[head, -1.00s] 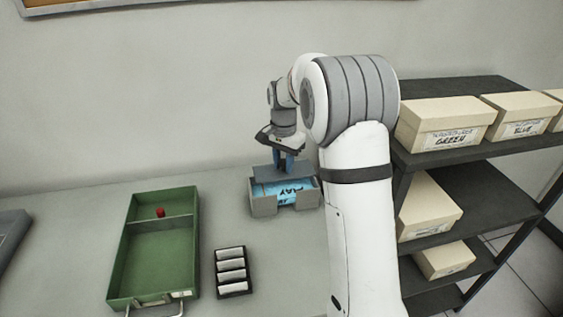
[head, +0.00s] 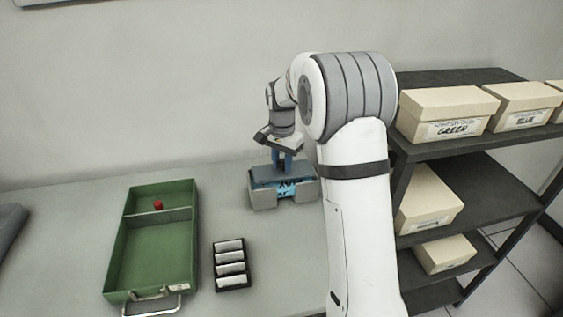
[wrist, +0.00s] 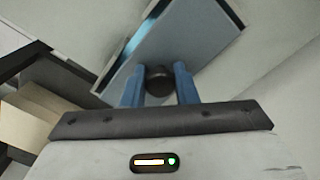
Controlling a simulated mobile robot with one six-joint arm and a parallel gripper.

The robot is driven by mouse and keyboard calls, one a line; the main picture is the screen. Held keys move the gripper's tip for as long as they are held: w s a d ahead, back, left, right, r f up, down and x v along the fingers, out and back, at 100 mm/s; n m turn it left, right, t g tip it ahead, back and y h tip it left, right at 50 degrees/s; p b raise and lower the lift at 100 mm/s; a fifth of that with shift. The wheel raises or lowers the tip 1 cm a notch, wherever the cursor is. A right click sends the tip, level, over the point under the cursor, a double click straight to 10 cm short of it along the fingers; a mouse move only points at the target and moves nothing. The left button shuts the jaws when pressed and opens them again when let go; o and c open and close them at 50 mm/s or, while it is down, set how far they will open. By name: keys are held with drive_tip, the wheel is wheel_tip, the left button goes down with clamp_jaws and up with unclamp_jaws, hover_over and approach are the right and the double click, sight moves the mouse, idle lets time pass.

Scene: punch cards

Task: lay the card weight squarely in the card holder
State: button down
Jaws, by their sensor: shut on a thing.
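The card weight is a flat blue-grey plate (head: 266,174) with a dark round knob (wrist: 158,82), seen between my fingers in the wrist view. My gripper (head: 284,160) has its blue fingers shut on that knob. The plate is over the grey card holder (head: 264,201) and covers much of its opening. Blue cards (head: 288,190) with dark lettering show at the holder's front cutout. In the wrist view, a bright blue strip (wrist: 143,40) shows along one side of the plate (wrist: 190,40). I cannot tell whether the plate touches the cards or sits square.
A green tray (head: 150,262) with a small red object (head: 158,205) stands to the left. A black rack (head: 232,288) of several white rolls is in front. My arm passes close to the dark shelf (head: 480,195) of labelled boxes on the right.

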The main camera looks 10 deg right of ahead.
sight(282, 170)
drive_tip(key=shift+f, duration=0.15)
drive_tip(key=shift+f+b, duration=0.95)
drive_tip(key=shift+f, duration=0.55)
drive_tip(key=c, duration=1.1)
unclamp_jaws()
drive_tip(key=shift+o, duration=0.2)
wheel_tip(282, 170, up, 8)
drive_tip(key=shift+f, duration=0.2)
drive_tip(key=shift+r, duration=0.15)
